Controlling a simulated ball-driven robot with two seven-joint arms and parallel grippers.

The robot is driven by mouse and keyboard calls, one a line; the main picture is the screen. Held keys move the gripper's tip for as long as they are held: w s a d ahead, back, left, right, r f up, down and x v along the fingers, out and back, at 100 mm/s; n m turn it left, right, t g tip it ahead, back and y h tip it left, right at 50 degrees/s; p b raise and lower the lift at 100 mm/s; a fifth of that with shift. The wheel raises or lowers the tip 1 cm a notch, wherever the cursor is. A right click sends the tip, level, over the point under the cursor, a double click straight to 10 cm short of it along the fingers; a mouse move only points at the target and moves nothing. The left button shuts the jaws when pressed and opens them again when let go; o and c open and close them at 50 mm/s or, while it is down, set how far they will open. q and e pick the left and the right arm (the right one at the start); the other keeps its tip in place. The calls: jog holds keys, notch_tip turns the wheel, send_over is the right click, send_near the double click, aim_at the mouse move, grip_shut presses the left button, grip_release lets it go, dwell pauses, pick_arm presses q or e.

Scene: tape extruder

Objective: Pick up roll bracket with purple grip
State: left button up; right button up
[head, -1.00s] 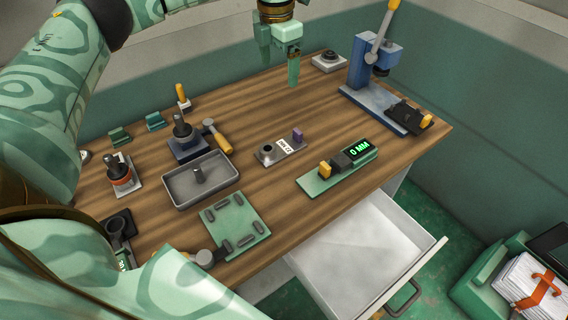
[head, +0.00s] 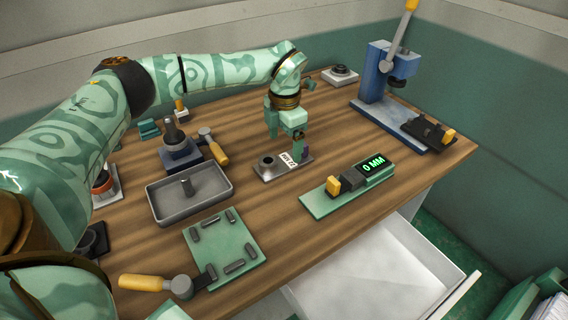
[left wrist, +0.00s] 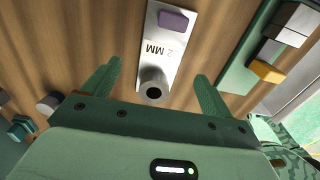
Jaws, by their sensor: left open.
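The roll bracket is a flat grey plate (head: 270,170) with a dark round socket, a white label and a purple grip (head: 304,151) at its far right end. It lies on the wooden table. In the left wrist view the plate (left wrist: 160,62) runs away from me, with the purple grip (left wrist: 173,20) at its far end. My left gripper (head: 285,138) is above the bracket and partly covers the purple grip in the head view. In the left wrist view its fingers (left wrist: 158,78) are spread on either side of the socket and hold nothing. My right gripper is not in view.
A green gauge with a "0 MM" display (head: 373,166) stands right of the bracket. A grey tray (head: 158,208) is to its left, a green plate (head: 243,256) in front. A blue press (head: 377,75) stands at the back right. An open white drawer (head: 400,265) juts out below the table.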

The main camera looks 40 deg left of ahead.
aim_at(285, 161)
pick_arm(q)
notch_tip(285, 161, down, 5)
jog(key=shift+f+b, duration=0.1)
jog(key=shift+b, duration=0.95)
jog(key=c, duration=1.2)
jog(key=shift+c, duration=0.2)
